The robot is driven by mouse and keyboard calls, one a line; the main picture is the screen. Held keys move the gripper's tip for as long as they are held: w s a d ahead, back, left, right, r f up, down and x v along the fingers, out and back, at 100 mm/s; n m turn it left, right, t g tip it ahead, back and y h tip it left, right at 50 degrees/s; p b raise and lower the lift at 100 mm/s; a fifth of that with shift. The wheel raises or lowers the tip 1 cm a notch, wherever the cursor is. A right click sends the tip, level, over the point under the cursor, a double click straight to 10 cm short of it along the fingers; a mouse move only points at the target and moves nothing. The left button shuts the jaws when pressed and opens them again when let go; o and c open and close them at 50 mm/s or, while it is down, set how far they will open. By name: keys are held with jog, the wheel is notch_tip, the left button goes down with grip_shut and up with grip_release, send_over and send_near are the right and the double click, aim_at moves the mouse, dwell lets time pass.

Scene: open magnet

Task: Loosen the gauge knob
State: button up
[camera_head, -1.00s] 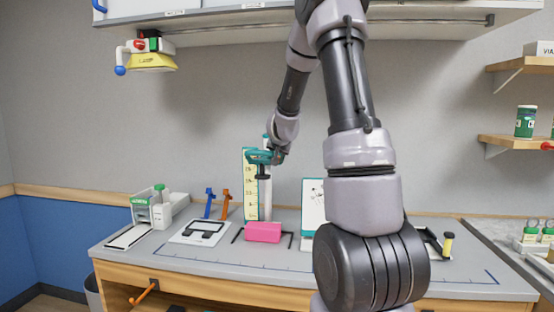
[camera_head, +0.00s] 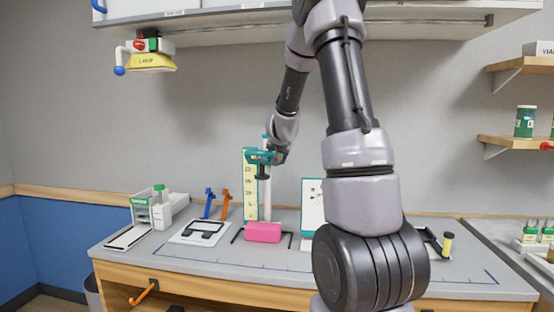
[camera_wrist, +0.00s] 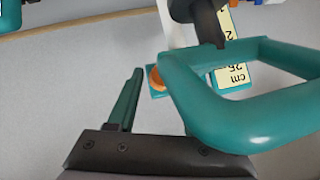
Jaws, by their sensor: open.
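The gauge is a pale upright post (camera_head: 265,195) beside a yellow scale strip (camera_head: 251,185), standing at the back of the bench. A dark part, possibly the gauge knob (camera_head: 262,176), sits on the post. In the wrist view, this dark part (camera_wrist: 205,18) has a narrow stem. My gripper (camera_head: 270,157) is at the upper part of the post, just above the dark part. It is open; one slim teal finger (camera_wrist: 125,100) shows clearly. A thick teal loop (camera_wrist: 225,120) crosses the view and hides much of the other side. I cannot tell whether anything touches the knob.
A shelf (camera_head: 390,28) hangs above the bench.

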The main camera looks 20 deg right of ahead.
jog(key=shift+d+m+t+y, duration=0.1)
jog(key=shift+m+t+y, duration=0.9)
jog(key=shift+y, duration=0.1)
